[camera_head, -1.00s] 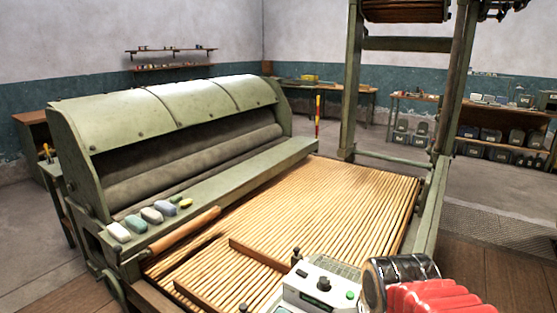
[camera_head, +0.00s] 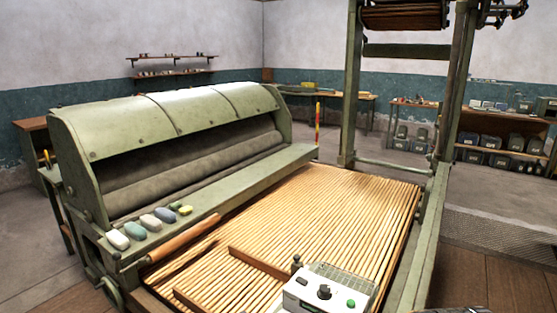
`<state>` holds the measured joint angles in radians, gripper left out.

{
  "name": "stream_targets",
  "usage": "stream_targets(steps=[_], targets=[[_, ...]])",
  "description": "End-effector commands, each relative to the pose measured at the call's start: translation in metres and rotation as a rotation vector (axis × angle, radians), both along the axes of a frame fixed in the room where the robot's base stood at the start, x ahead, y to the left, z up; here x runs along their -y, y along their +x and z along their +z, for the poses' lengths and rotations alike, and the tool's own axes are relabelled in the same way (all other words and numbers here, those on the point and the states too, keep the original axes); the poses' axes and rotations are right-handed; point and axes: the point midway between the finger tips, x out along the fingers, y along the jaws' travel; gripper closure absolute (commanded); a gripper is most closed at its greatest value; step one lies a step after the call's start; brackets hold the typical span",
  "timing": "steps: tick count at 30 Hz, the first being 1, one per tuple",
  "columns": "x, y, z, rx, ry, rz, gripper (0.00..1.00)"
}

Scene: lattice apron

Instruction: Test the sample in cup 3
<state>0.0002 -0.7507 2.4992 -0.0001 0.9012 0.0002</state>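No numbered cup shows in this view, so I cannot tell where cup 3 is. A pale instrument box (camera_head: 313,297) stands at the bottom centre, on or in front of the slatted bed. It has a dark knob and a green button on top, and its lower part is cut off by the frame. A gridded panel (camera_head: 345,273) lies just behind it. My gripper is not clearly visible; only a thin dark edge shows at the bottom right, and I cannot tell what it belongs to.
A wooden slatted bed (camera_head: 330,205) fills the middle, beside a large green roller machine (camera_head: 170,115). Several coloured blocks (camera_head: 150,222) lie on its ledge near a wooden roller (camera_head: 183,240). A green upright frame (camera_head: 350,85) stands behind. Floor is open at right (camera_head: 500,213).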

Motion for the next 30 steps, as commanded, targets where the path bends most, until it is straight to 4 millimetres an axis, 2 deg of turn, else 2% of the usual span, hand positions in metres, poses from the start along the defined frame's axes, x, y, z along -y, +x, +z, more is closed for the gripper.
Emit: stream_targets(steps=[2,18,30], targets=[[0.0000,0.0001,0.0000,0.000,0.000,0.000,0.62],[0.0000,0.0001,-0.0005,0.000,0.000,0.000,1.00],[-0.0001,0.0001,-0.0005,0.000,0.000,0.000,1.00]])
